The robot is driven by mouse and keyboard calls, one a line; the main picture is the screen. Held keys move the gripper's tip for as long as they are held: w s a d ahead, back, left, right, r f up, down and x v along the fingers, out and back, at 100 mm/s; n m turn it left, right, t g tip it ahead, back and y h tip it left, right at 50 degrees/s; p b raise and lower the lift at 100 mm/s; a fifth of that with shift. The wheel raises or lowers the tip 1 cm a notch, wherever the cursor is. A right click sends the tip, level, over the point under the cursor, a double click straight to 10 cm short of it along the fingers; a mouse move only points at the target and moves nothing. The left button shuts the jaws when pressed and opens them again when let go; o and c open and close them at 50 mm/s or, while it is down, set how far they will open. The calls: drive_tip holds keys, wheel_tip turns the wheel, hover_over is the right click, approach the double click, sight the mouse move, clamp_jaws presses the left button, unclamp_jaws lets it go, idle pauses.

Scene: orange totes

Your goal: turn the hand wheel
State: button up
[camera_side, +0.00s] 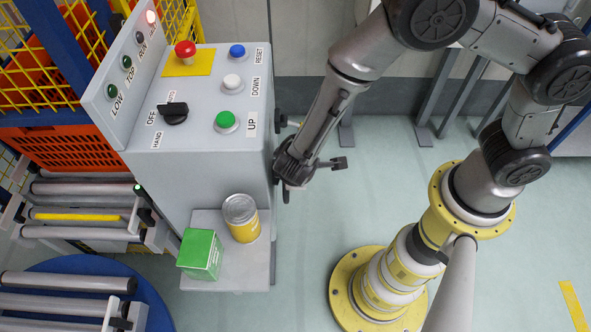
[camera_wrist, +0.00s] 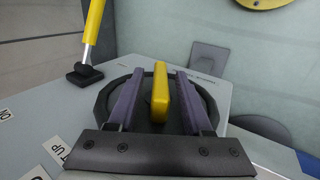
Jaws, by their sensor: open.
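The hand wheel (camera_wrist: 207,97) shows in the wrist view as a dark round disc on the grey cabinet's side, with a raised yellow bar (camera_wrist: 160,95) across its middle. My gripper (camera_wrist: 155,80) is open, its two fingers on either side of the yellow bar. A gap shows between each finger and the bar, so neither seems to touch it. The gripper palm hides the near part of the wheel. In the side view my gripper (camera_side: 283,172) is close against the cabinet's right face, and the wheel there is mostly hidden behind it.
A lever (camera_wrist: 92,32) with a yellow rod and black base stands beside the wheel. The grey cabinet (camera_side: 185,165) carries buttons and a black switch (camera_side: 174,112). Its lower shelf (camera_side: 245,265) holds a can (camera_side: 243,222) and a green box (camera_side: 200,254). Floor to the right is clear.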

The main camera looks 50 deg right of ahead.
clamp_jaws()
idle(0.3)
idle(1.2)
